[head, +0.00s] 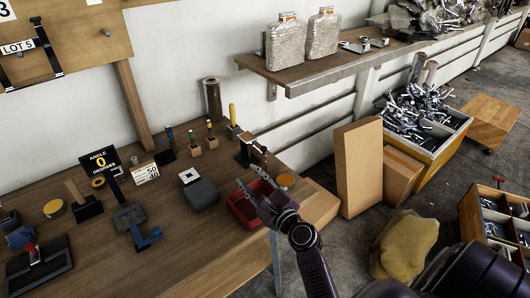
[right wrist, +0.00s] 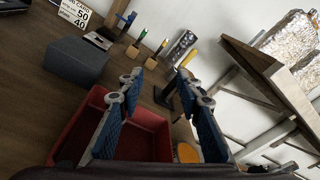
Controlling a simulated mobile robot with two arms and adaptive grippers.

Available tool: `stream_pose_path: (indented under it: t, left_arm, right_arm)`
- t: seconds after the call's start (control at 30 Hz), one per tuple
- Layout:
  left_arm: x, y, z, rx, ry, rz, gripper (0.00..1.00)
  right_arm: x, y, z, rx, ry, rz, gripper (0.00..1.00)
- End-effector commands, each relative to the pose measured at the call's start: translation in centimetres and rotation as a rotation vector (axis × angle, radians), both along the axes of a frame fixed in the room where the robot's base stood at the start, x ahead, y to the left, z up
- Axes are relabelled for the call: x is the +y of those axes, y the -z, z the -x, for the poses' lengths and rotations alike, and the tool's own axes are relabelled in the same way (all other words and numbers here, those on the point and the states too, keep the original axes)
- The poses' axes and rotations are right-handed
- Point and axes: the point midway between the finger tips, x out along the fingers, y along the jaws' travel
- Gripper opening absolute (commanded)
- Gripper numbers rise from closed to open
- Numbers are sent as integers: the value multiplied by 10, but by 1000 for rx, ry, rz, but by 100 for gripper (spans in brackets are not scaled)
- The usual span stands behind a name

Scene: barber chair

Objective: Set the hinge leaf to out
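No part is plainly readable as the hinge leaf. A dark upright fixture (head: 246,150) with a small light-brown piece at its top stands near the table's right end; I cannot tell if it carries the leaf. In the right wrist view a dark upright piece (right wrist: 172,92) shows between and beyond the fingers, partly hidden. My right gripper (head: 248,178) is open and empty, above the red bin (head: 236,209) and on the near side of the fixture. Its blue-padded fingers (right wrist: 155,75) stand apart in the right wrist view. My left gripper is not in view.
A grey block (head: 201,196) lies left of the bin. Small wooden blocks with coloured handles (head: 211,141) stand behind. Tall cardboard (head: 358,165) stands right of the table.

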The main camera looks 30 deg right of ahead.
Motion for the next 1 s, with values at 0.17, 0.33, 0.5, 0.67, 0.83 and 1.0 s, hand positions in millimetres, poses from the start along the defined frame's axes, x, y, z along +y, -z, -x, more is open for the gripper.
stream_pose_path:
  t: [0.17,0.33,0.5,0.67,0.83,1.0]
  left_arm:
    - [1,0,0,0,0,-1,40]
    - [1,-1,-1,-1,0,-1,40]
    - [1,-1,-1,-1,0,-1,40]
    - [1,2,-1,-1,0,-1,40]
    - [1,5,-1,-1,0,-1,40]
    - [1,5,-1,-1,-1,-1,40]
  right_arm:
    - [-65,0,-8,-122,237,-441,32]
    - [-85,4,-11,-161,305,-571,32]
    - [-92,3,-31,-163,305,-570,32]
    - [-100,3,-56,-162,303,-567,32]
    - [-105,4,-74,-160,302,-565,32]
    - [-108,4,-81,-160,303,-564,32]
